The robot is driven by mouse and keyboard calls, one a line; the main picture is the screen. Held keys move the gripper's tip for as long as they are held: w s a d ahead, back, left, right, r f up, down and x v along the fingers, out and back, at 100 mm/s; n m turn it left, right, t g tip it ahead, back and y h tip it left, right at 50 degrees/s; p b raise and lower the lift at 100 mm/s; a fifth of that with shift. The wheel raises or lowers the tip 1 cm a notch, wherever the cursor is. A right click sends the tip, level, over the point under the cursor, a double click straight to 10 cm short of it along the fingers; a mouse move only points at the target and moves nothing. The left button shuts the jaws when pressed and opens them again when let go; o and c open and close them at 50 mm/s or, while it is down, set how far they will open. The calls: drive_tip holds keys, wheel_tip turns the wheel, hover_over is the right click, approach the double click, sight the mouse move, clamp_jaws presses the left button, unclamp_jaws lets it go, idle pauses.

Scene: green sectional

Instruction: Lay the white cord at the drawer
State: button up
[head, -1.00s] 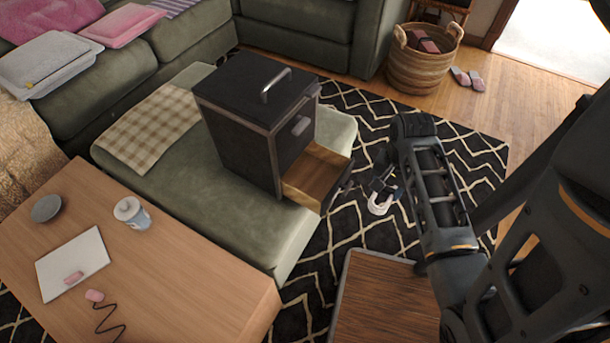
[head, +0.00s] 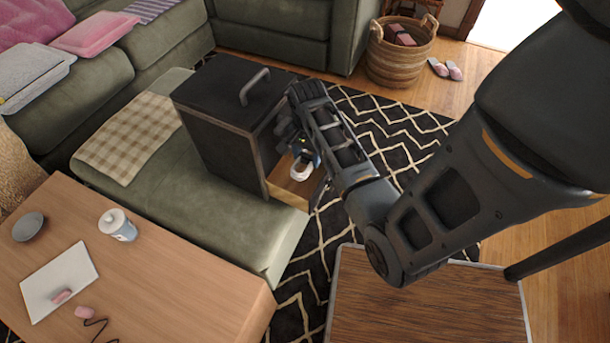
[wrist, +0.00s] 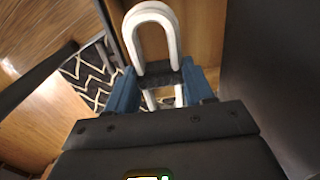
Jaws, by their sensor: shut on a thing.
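The white cord (wrist: 153,15) is a thick loop bent into a U. My gripper (wrist: 158,82) is shut on it, with the blue fingers on either side and the loop sticking out beyond them. In the head view the cord (head: 300,171) hangs over the open drawer (head: 290,190), whose wooden inside shows beneath it. The drawer sticks out of the dark box cabinet (head: 225,115), which stands on the green ottoman. My gripper (head: 303,152) is at the cabinet's front, partly hidden by my arm. I cannot tell whether the cord touches the drawer floor.
The green ottoman (head: 190,215) bears a checkered cloth (head: 130,140). A wicker basket (head: 398,60) stands at the back. The patterned rug (head: 420,130) is mostly clear.

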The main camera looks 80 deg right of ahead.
wheel_tip(320, 180, down, 10)
drive_tip(key=shift+a+b, duration=0.1)
drive_tip(key=shift+b, duration=0.6)
drive_tip(key=shift+w+f, duration=0.2)
drive_tip(key=shift+w, duration=0.15)
drive_tip(key=shift+f, duration=0.1)
drive_tip(key=o, duration=1)
drive_tip(key=shift+o, duration=0.2)
drive_tip(key=shift+r+p, duration=0.65)
drive_tip(key=shift+r, duration=3.2)
